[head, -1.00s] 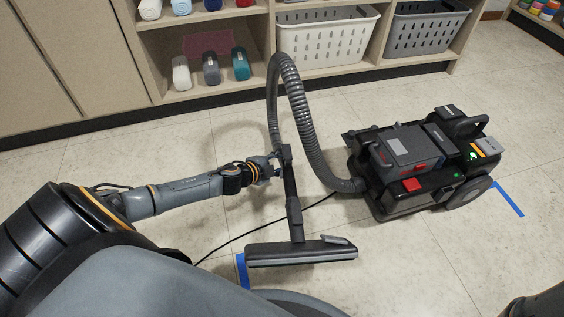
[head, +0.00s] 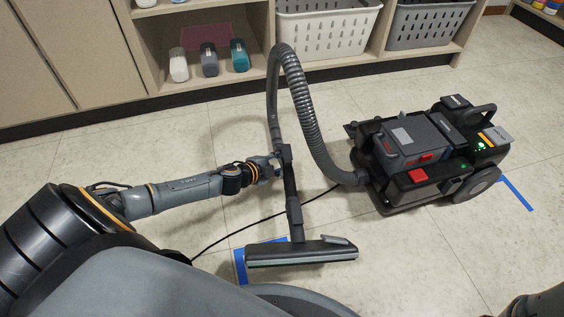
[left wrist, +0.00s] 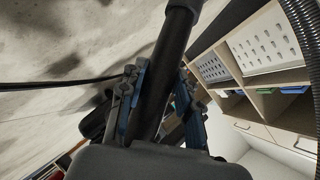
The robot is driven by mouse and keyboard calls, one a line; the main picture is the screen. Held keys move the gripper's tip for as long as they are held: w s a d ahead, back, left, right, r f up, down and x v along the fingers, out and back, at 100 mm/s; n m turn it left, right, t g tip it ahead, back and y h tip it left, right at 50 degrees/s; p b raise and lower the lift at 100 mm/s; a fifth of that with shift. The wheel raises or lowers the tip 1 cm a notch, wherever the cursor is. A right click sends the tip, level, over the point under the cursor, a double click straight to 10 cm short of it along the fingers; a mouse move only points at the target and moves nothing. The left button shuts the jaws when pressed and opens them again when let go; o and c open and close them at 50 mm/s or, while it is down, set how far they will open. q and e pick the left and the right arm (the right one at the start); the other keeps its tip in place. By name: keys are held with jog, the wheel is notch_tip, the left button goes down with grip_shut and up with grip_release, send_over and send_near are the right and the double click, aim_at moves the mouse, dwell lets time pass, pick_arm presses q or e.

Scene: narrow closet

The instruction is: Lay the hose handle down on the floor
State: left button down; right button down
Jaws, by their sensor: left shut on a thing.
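The hose handle (head: 290,186) is a dark tube, roughly upright in the head view, with a wide floor nozzle (head: 302,253) at its lower end. My left gripper (head: 277,166) is shut on the tube below where the hose joins it. In the left wrist view the dark tube (left wrist: 168,62) runs between the blue-grey fingers of my left gripper (left wrist: 158,100). A ribbed grey hose (head: 300,100) arches from the handle to the black vacuum (head: 410,150) on the floor. I cannot tell whether the nozzle touches the floor. My right gripper is out of view.
A black cable (head: 235,231) crosses the tiles. Shelves with bottles, a white basket (head: 327,35) and a grey basket (head: 428,25) line the back.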

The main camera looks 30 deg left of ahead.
pick_arm(q)
jog(key=shift+f, duration=0.3)
jog(key=c, duration=0.9)
grip_release()
jog(key=shift+o, duration=0.2)
jog(key=shift+f, duration=0.1)
jog(key=v, duration=0.8)
